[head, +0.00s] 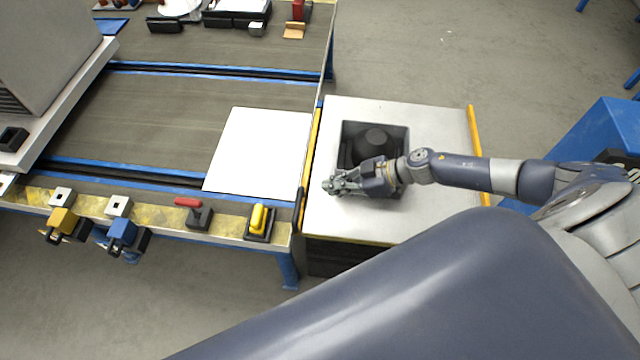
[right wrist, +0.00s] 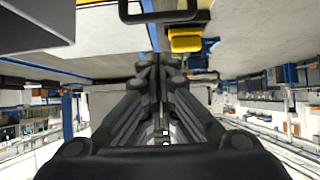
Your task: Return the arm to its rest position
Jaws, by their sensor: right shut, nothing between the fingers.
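My right arm (head: 465,170) comes in from the right in the head view and reaches over a light-topped station. My right gripper (head: 328,186) is shut and empty, above the station's left part, near its yellow left edge strip. Behind the gripper is a dark square recess (head: 398,131) with a dark rounded object (head: 373,141) in it; the arm covers part of the recess. In the right wrist view the gripper's fingers (right wrist: 160,62) are together with nothing between them. My left gripper is not in view.
A workbench (head: 180,105) stands left of the station. On its front edge are a yellow-handled tool (head: 259,220), a red-handled one (head: 188,203), and yellow (head: 62,222) and blue (head: 122,232) devices. A white sheet (head: 258,150) lies flat. A blue box (head: 610,125) is at right.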

